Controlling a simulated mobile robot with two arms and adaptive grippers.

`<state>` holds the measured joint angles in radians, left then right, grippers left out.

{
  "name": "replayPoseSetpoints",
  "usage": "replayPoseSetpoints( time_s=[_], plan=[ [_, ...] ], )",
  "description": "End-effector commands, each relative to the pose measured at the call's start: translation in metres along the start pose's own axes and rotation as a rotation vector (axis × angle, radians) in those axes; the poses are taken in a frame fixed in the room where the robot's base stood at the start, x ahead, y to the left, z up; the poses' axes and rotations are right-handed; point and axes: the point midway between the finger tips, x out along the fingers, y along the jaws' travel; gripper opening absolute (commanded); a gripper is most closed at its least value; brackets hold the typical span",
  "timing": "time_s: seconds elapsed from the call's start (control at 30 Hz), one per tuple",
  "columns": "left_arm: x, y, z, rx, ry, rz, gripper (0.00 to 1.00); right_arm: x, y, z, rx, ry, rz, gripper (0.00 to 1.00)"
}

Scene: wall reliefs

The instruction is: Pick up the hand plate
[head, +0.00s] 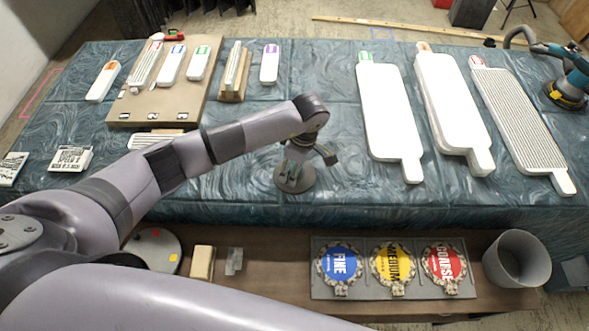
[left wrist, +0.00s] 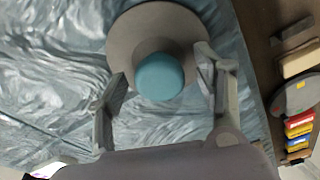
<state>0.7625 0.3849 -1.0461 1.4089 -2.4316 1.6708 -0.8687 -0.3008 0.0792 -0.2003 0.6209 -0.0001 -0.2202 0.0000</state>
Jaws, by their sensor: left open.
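The hand plate is a grey round disc (left wrist: 128,38) with a teal round knob (left wrist: 160,77) on top. It lies on the cloth-covered table, near the front edge in the head view, where its grey rim (head: 306,186) shows below my gripper. My left gripper (head: 293,174) is above it, pointing down. In the left wrist view my left gripper (left wrist: 161,80) is open, with one finger on each side of the knob. I cannot tell how high the fingertips are over the disc. In the head view the gripper hides the knob. My right gripper is not in view.
Three large white paddle-shaped boards (head: 390,115) lie to the right. A brown board (head: 188,101) with smaller white tools is at the back left. A lower shelf holds a tray (head: 322,291) of coloured discs and a grey bucket (head: 517,258). Cloth around the plate is clear.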

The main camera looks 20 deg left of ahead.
Motion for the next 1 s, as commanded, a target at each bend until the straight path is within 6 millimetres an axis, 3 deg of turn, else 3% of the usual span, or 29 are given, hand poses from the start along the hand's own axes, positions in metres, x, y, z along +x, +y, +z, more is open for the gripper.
replayPoseSetpoints(
  time_s=[0.27,1.0],
  plan=[
    [0.0035,0.0005,0.0001,0.0,0.0,0.002,0.62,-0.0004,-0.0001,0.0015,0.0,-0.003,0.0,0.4],
    [0.003,0.0005,0.0001,0.0,0.0,0.002,0.13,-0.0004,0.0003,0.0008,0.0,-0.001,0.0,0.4]
  ],
)
